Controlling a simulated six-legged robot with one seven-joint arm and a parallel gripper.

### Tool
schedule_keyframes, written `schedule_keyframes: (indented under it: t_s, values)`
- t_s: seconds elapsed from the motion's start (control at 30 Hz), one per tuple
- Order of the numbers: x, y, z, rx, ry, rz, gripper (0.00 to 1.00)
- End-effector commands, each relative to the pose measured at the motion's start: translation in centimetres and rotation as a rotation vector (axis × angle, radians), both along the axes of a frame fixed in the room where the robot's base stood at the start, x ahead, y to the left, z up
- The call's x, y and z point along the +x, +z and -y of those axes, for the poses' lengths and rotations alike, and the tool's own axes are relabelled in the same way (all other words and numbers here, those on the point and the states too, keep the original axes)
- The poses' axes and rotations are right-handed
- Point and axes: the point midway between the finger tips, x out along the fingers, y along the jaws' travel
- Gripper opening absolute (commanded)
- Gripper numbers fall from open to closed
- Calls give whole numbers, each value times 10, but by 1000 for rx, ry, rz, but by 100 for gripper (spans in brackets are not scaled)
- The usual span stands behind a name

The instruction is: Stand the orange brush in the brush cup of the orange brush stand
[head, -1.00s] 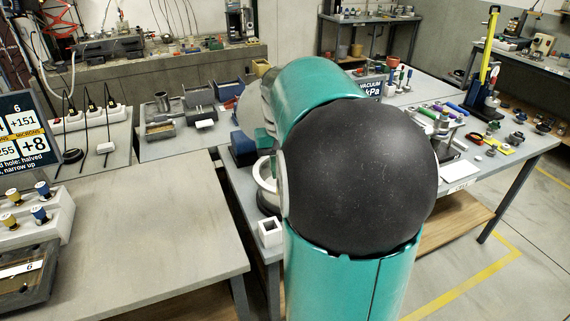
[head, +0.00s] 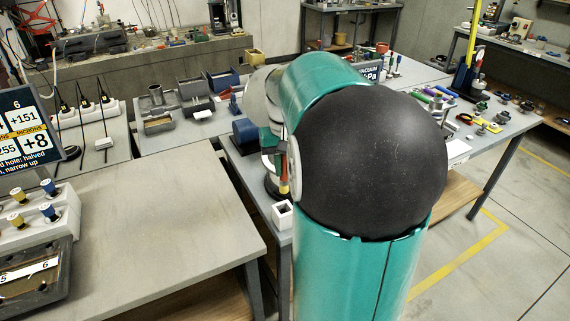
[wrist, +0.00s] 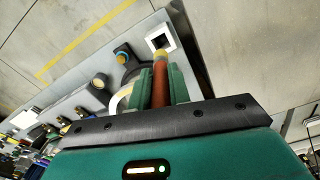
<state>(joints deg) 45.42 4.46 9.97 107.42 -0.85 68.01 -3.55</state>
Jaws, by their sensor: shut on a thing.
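The orange brush (wrist: 160,88) is between the green fingers of my gripper (wrist: 161,72), which is shut on it, in the wrist view. In the head view a narrow red and yellow part of the brush (head: 284,178) shows beside my large black arm joint, roughly upright. A white, square, open-topped cup (wrist: 160,41) is just beyond the brush tip in the wrist view. The cup (head: 282,214) also shows at the table's near left corner in the head view. The brush appears apart from the cup. I cannot tell whether this cup belongs to the orange brush stand.
A dark round-based fixture (wrist: 124,60) stands beside the cup. A blue block (head: 245,131) is behind it on the table. My arm hides much of this table. The left workbench (head: 150,220) has a wide bare top, with a gap between it and the table.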

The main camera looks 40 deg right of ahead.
Motion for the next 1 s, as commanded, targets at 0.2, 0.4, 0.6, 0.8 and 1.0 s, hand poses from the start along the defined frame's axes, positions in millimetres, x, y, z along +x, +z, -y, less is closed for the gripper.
schedule_keyframes:
  t_s: [0.2,0.4,0.6,0.8,1.0]
  values:
    - [0,0,1,0,3,0,0]
    - [0,-4,2,1,6,0,0]
    - [0,-21,2,2,4,-2,0]
    - [0,-39,2,1,4,0,0]
    - [1,-53,1,1,3,0,0]
